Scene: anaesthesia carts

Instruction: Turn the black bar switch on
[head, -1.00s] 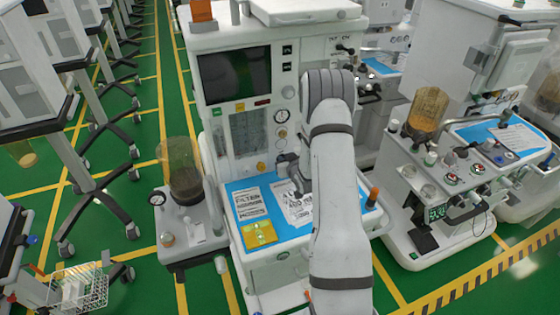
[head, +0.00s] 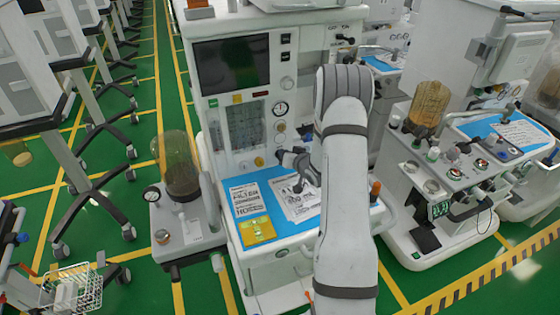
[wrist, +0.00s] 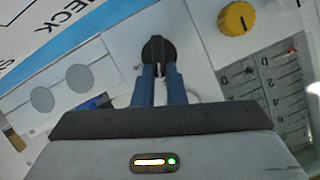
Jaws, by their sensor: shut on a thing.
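The black bar switch (wrist: 157,48) is a round dark knob with a raised bar, on the pale panel of the cart in the wrist view. My gripper (wrist: 158,72) has its two blue fingers closed on the bar from below in the picture. The fingertips hide the bar's lower end. In the head view my gripper (head: 300,163) reaches to the cart's front panel, just above the blue work surface. The switch cannot be made out there.
A yellow knob (wrist: 236,18) and a grey scaled gauge panel (wrist: 283,85) are right of the switch. Printed sheets (head: 295,200) and a yellow card (head: 257,230) lie on the blue work surface (head: 330,222). Another cart (head: 440,185) stands to the right.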

